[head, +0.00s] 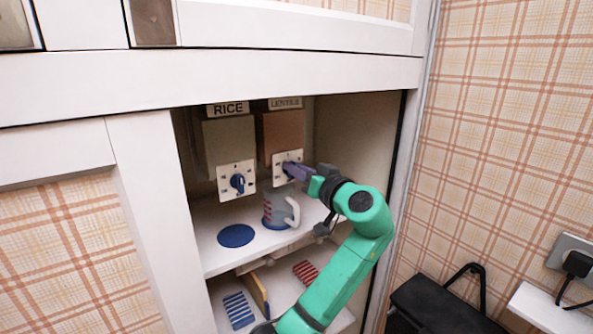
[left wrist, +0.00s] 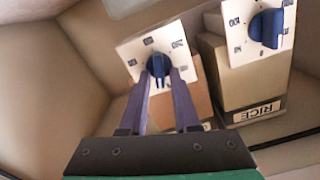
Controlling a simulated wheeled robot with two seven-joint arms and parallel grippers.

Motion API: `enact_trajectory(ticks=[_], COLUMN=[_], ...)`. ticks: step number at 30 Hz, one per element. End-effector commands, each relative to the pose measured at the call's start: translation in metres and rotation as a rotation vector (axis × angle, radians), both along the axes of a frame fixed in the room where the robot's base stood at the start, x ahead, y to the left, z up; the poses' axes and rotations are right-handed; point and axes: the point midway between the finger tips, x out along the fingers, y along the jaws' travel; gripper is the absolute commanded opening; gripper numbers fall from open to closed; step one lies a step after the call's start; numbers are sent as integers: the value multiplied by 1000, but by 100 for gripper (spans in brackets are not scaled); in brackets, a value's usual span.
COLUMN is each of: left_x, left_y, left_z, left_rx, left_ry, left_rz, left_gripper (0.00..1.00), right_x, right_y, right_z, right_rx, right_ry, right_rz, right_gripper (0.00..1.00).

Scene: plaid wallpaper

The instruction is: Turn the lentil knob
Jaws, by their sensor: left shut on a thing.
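The lentil dispenser (head: 283,132), labelled LENTILS, stands in the open cupboard. Its white dial plate carries a blue knob, the lentil knob (left wrist: 158,65), mostly hidden by my gripper in the head view. My left gripper (head: 290,169) is shut on this knob, its two purple fingers on either side of the knob's grip ridge in the left wrist view (left wrist: 160,82). The ridge lies between the fingertips. A clear mug (head: 275,208) with red stripes and a white handle stands below the lentil dispenser. My right gripper is in neither view.
The rice dispenser (head: 229,140) with its own blue knob (head: 237,183) stands close to the left. A blue disc (head: 236,236) lies on the shelf below it. The cupboard's side wall (head: 350,140) is close on the right. Striped blocks lie on the lower shelf.

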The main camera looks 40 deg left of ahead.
Motion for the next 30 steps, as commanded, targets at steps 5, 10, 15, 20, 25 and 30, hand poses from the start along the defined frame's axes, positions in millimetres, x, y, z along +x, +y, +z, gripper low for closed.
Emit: enact_trajectory(ticks=[5, 10, 15, 20, 25, 30], left_x=[2, 3, 5, 5, 6, 6], left_y=[-1, -1, -2, -2, -2, -2], left_z=[1, 1, 0, 0, -2, -3], left_rx=[50, 96, 142, 179, 209, 227], left_ry=[155, 310, 459, 578, 674, 734], left_rz=[-1, -2, -2, -3, -2, -2], left_gripper=[0, 0, 0, 0, 0, 0], right_x=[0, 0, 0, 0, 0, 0], right_y=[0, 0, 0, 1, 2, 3], right_z=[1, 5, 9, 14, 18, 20], right_rx=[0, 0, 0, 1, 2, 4], right_ry=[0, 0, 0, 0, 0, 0], right_rz=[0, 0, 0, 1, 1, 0], right_gripper=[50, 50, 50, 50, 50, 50])
